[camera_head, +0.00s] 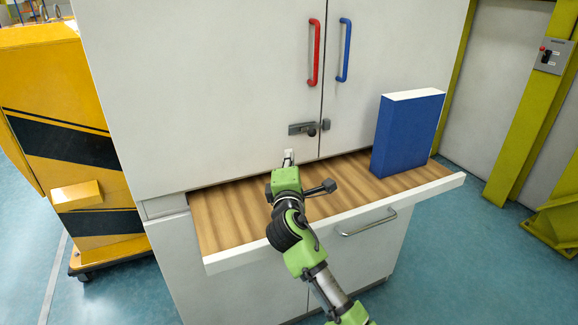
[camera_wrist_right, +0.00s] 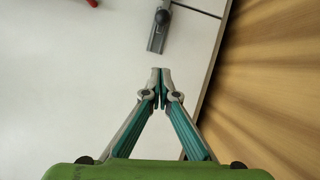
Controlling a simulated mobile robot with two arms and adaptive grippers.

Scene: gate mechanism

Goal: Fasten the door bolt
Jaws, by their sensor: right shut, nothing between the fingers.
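The grey door bolt (camera_head: 298,129) is mounted low on the left white cabinet door, with a dark round knob (camera_head: 311,131) near its right end. A small dark catch (camera_head: 326,124) sits across the seam on the right door. I cannot tell whether the rod reaches into it. My right gripper (camera_head: 288,154) is just below the bolt, close to the left door, shut and empty. In the right wrist view its fingertips (camera_wrist_right: 161,71) are together, apart from the bolt (camera_wrist_right: 157,38) and its knob (camera_wrist_right: 162,17). My left gripper is not in view.
A wooden pull-out shelf (camera_head: 225,220) with a white front edge juts out under the doors and my right arm. A blue box (camera_head: 408,135) stands on its right part. Red (camera_head: 314,52) and blue (camera_head: 344,50) handles are above. A yellow machine (camera_head: 60,120) stands left.

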